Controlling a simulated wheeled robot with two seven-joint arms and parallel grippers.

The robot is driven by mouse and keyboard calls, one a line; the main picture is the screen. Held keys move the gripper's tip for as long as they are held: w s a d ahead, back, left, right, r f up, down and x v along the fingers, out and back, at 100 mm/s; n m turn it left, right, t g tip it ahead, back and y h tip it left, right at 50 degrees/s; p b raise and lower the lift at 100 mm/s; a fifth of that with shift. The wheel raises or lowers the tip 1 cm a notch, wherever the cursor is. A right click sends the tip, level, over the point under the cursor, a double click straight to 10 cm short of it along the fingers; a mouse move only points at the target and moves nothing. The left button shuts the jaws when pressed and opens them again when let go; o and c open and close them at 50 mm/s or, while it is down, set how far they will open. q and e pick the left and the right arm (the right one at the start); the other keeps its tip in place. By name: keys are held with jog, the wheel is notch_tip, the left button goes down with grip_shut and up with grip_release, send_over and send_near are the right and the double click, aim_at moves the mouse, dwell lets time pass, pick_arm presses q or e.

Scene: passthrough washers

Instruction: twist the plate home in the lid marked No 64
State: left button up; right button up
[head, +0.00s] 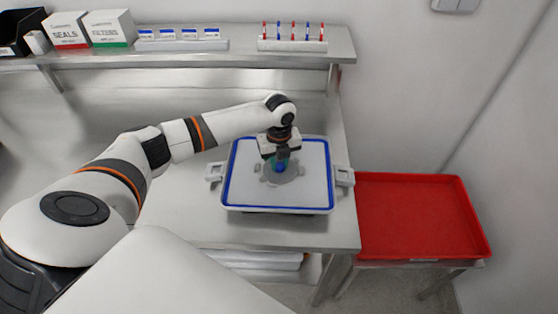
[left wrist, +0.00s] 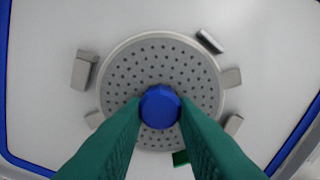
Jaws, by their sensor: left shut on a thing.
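The white lid (head: 310,190) with a blue rim lies flat on the bench; no number on it is readable. A round grey perforated plate (left wrist: 140,75) lies at its middle, with a blue knob (left wrist: 160,106) at its centre. In the head view the plate (head: 291,176) is partly hidden by my gripper. My left gripper (head: 281,160) points down, its green fingers (left wrist: 159,118) shut on the knob from both sides. Grey brackets (left wrist: 84,70) stand around the plate. Plate tabs show at the right (left wrist: 231,77) and lower left (left wrist: 95,119), apart from the brackets. My right gripper is out of view.
A small green piece (left wrist: 180,158) shows at the plate's lower edge. A red tray (head: 420,220) stands right of the bench. The shelf behind holds boxes (head: 108,28), a labelled rack (head: 182,44) and a rack of red and blue pegs (head: 292,45). Bench left of the lid is clear.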

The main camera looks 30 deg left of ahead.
pick_arm(q)
jog(key=m, duration=0.8)
jog(key=shift+d+m, duration=0.1)
jog(key=shift+m, duration=0.2)
jog(key=o, duration=1.6)
jog(key=shift+c, duration=0.2)
jog(key=shift+w, duration=0.1)
jog(key=shift+r+p, duration=3.35)
jog(key=shift+r, duration=0.2)
